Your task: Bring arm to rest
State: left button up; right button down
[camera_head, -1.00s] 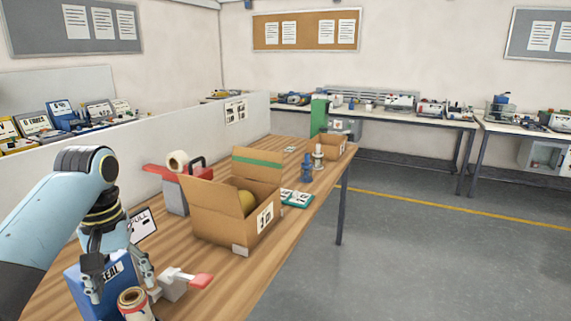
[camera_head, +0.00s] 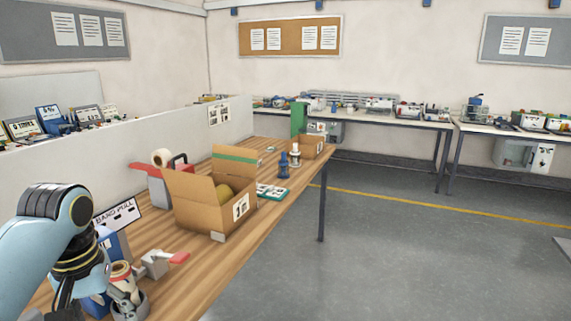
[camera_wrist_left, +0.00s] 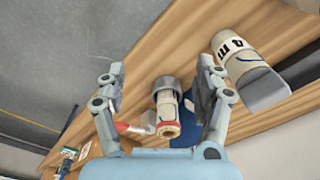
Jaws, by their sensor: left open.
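My left arm comes in at the lower left of the head view, with its gripper (camera_head: 97,303) low over the near end of the wooden table (camera_head: 245,225), partly cut off by the picture edge. In the left wrist view the two fingers of my left gripper (camera_wrist_left: 157,85) are spread wide. A cream roll with a red-rimmed end (camera_wrist_left: 168,108) and a grey holder at its other end show between them, apart from both fingers. The roll also shows in the head view (camera_head: 122,275). My right gripper is out of view.
A grey clamp with a red handle (camera_head: 160,262), a blue box (camera_head: 116,243) and an open cardboard carton (camera_head: 205,205) stand near the arm. A large cream cylinder (camera_wrist_left: 240,62) lies beside one finger in the wrist view. Grey floor (camera_head: 420,250) is open to the right.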

pick_arm(q)
jog(key=s+d+r+m+t, duration=0.2)
jog(key=s, duration=0.9)
jog(key=s+d+r+m+t, duration=0.1)
jog(key=s+r+m, duration=0.15)
jog(key=s, duration=0.95)
notch_tip(320, 180, down, 34)
jog(key=a+f+g+b, duration=0.1)
jog(key=a+b, duration=0.1)
jog(key=b, duration=0.7)
jog(key=s+f+b, duration=0.4)
jog(key=s+f, duration=0.6)
jog(key=f, duration=0.3)
jog(key=s+a+f+g+b, duration=0.1)
jog(key=s+f+b, duration=0.3)
jog(key=s+f, duration=0.6)
notch_tip(320, 180, down, 3)
jog(key=shift+a+f+g+y, duration=0.1)
jog(key=shift+a+g+y, duration=0.15)
jog(key=shift+g+y, duration=0.05)
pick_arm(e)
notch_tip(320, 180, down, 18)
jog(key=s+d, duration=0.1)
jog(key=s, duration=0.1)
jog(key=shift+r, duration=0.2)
pick_arm(q)
jog(key=shift+n, duration=0.25)
